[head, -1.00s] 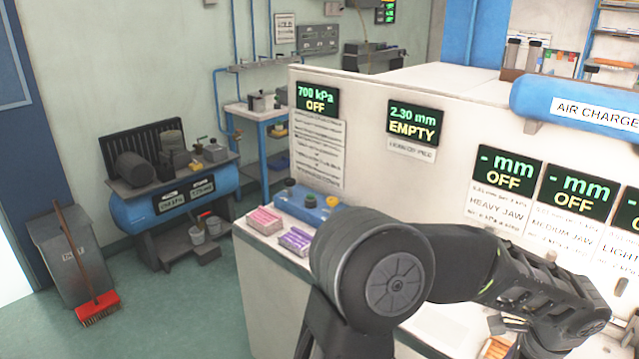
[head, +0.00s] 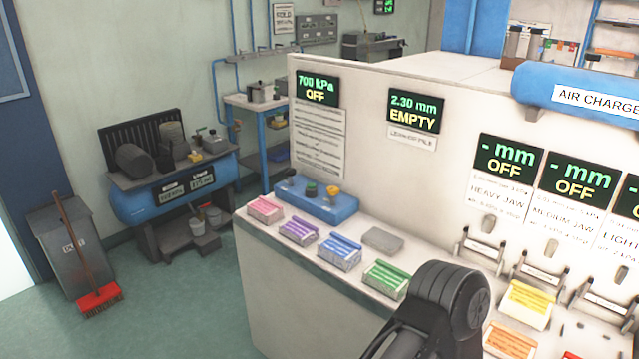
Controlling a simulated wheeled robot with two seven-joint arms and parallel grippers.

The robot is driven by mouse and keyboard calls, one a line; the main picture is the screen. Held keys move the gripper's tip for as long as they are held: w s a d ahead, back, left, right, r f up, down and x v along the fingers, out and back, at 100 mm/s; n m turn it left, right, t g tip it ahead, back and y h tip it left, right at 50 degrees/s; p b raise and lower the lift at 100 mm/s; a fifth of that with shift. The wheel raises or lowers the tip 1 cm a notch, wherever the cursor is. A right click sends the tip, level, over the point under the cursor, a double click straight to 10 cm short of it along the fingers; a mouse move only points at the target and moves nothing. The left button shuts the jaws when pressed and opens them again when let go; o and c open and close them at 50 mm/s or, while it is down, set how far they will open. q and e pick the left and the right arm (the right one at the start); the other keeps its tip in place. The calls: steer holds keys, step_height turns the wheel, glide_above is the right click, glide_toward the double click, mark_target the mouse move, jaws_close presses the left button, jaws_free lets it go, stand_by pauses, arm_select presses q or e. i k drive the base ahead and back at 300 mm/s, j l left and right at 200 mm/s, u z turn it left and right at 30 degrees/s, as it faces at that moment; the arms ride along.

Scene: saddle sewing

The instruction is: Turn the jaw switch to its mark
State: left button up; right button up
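A blue control block (head: 318,204) with a black, a green and a yellow knob stands on the bench's left end. I cannot tell which knob is the jaw switch, and no mark can be read. Jaw stations stand along the back panel: a heavy jaw (head: 479,250) and a medium jaw (head: 545,272), with a third partly cut off at the right edge. The displays (head: 507,160) above the heavy and medium jaws read "- mm OFF". A dark link of my arm shows at the bottom, but neither gripper is in view.
Pink (head: 265,208), purple (head: 299,231), blue (head: 340,252) and green (head: 386,279) blocks line the bench front. A grey pad (head: 383,239) lies behind them. Yellow (head: 527,304) and orange (head: 509,341) blocks sit right of my arm.

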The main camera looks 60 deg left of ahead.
mark_target(290, 173)
steer(key=u, duration=2.65)
steer(key=k+l, duration=0.1)
steer(key=l, duration=0.2)
steer(key=k+l, duration=0.1)
steer(key=l, duration=0.25)
steer(key=k+l, duration=0.15)
steer(key=l, duration=0.15)
steer(key=k+l, duration=0.1)
steer(key=l, duration=0.2)
steer(key=i+j, duration=1.7)
steer(key=i+j+z, duration=0.2)
steer(key=z, duration=1.8)
steer(key=k+l, duration=0.05)
steer(key=k, duration=0.05)
